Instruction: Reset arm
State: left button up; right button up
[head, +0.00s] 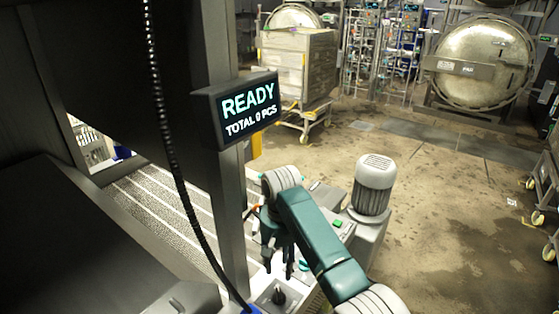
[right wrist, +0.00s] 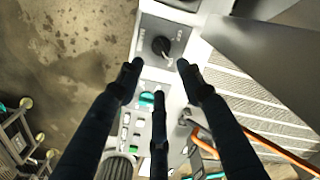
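My right arm reaches in from the bottom right in the head view. Its gripper (head: 278,262) points down over a control panel beside the machine. The right wrist view shows the dark fingers of this gripper (right wrist: 158,76) spread apart with nothing between them. A black rotary knob (head: 279,295) on a grey plate is just below the fingers; it also shows just beyond the fingertips in the right wrist view (right wrist: 162,46). I cannot tell whether a finger touches it. My left gripper is not in view.
A screen (head: 248,110) on a post reads READY, TOTAL 0 PCS. A grey motor (head: 374,184) stands right of the panel. A ribbed conveyor (head: 165,205) runs at left. A wheeled cart (head: 298,66) and a round autoclave door (head: 480,65) are behind. The floor at right is open.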

jog(key=s+d+f+t+y, duration=0.1)
jog(key=s+d+f, duration=0.3)
jog(key=s+f, duration=0.3)
jog(key=s+d+f+t+y, duration=0.1)
jog(key=s+d+f, duration=0.4)
jog(key=s+f, duration=0.25)
jog(key=s+d+r+t+h, duration=0.1)
jog(key=s+d+r, duration=0.2)
jog(key=s+d, duration=0.45)
jog(key=s+d+r+t+h, duration=0.1)
jog(key=s+d+r, duration=0.25)
jog(key=s, duration=0.75)
notch_tip(320, 180, down, 30)
jog(key=s+g+b, duration=0.2)
jog(key=b, duration=0.2)
jog(key=s+d+f+g+b, duration=0.1)
jog(key=s+d+f+b, duration=0.1)
jog(key=s+f, duration=1.5)
notch_tip(320, 180, down, 2)
jog(key=shift+s+d+f+n, duration=0.2)
jog(key=shift+d+n, duration=0.2)
jog(key=shift+d, duration=0.05)
